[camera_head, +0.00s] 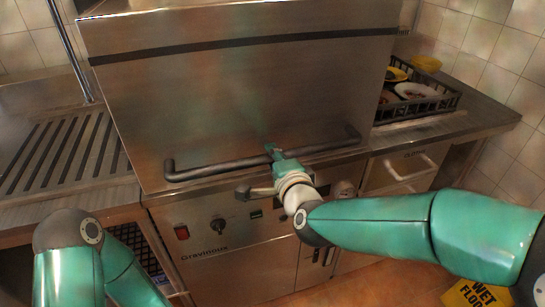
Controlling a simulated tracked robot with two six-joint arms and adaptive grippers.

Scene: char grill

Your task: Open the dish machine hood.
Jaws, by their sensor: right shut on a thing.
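The dish machine hood (240,110) is a large steel box in the middle of the head view. It is down, with its lower edge against the front panel (240,256) marked "Gravinoux". A dark bar handle (215,172) runs across the lower front of the hood. My right gripper (271,150) is at the middle of this handle and shut on it; the fingers are small in the picture and partly hidden by the wrist. My left arm shows at the lower left, but its gripper is out of view.
A ribbed steel drainboard (60,150) with an upright pipe (72,50) lies left of the machine. On the right counter, a dark rack (425,106) holds several dishes. A yellow wet-floor sign (475,294) stands at the lower right. The panel has a red switch (181,232) and a knob (217,226).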

